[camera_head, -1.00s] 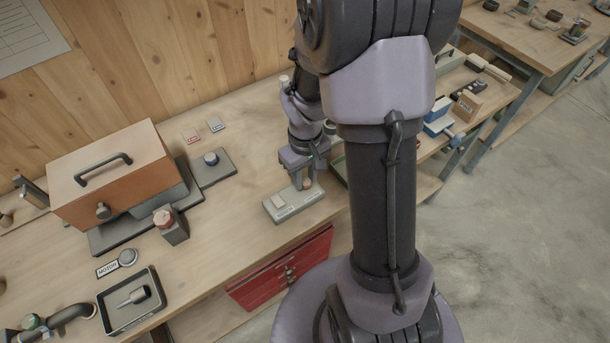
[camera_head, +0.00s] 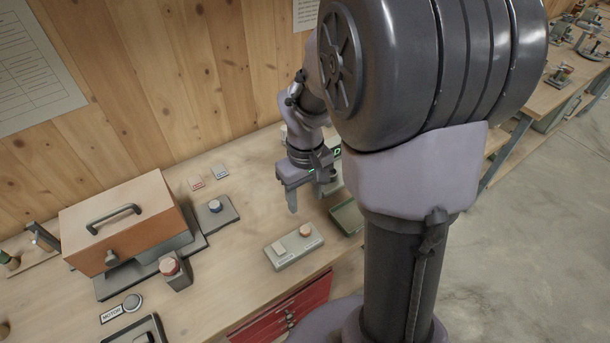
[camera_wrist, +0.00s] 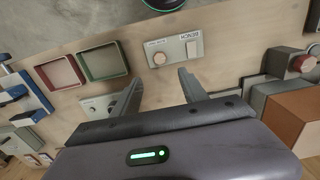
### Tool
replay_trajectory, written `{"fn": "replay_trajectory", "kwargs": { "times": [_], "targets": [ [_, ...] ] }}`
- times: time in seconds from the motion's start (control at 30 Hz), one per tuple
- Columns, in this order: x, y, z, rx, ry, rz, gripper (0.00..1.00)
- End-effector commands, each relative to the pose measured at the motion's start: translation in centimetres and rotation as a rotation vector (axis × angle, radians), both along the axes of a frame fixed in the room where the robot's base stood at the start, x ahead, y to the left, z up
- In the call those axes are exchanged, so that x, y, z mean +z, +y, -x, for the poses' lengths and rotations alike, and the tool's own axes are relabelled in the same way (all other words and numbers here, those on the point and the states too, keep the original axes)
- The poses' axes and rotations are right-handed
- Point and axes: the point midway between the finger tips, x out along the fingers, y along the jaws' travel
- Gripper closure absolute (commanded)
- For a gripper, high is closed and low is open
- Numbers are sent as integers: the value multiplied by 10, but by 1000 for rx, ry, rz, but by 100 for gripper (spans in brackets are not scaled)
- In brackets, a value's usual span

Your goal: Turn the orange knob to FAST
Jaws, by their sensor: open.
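The small orange knob (camera_head: 305,230) sits at the right end of a grey panel (camera_head: 285,254) on the bench, beside a pale rectangular piece (camera_head: 279,248). In the wrist view the knob (camera_wrist: 160,58) shows beyond the fingertips with small markings above it that are too small to read. Which way the knob points cannot be told. My gripper (camera_head: 307,196) hangs above the bench, behind the panel on the wall side, apart from the knob. In the wrist view my gripper (camera_wrist: 159,77) is open with nothing between its fingers.
A green tray (camera_head: 347,216) lies right of the panel; the wrist view also shows a red tray (camera_wrist: 61,73). Bench between is clear.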

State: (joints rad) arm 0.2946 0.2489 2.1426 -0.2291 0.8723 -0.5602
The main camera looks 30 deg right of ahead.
Motion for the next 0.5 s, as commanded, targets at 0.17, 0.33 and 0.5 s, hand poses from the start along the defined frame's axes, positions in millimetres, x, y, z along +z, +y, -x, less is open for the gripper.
{"fn": "replay_trajectory", "kwargs": {
  "times": [0.17,0.33,0.5],
  "targets": [
    [40,0,0,1,-2,1,49],
    [48,0,0,0,1,0,49],
    [47,0,0,1,1,0,49]
  ]
}}
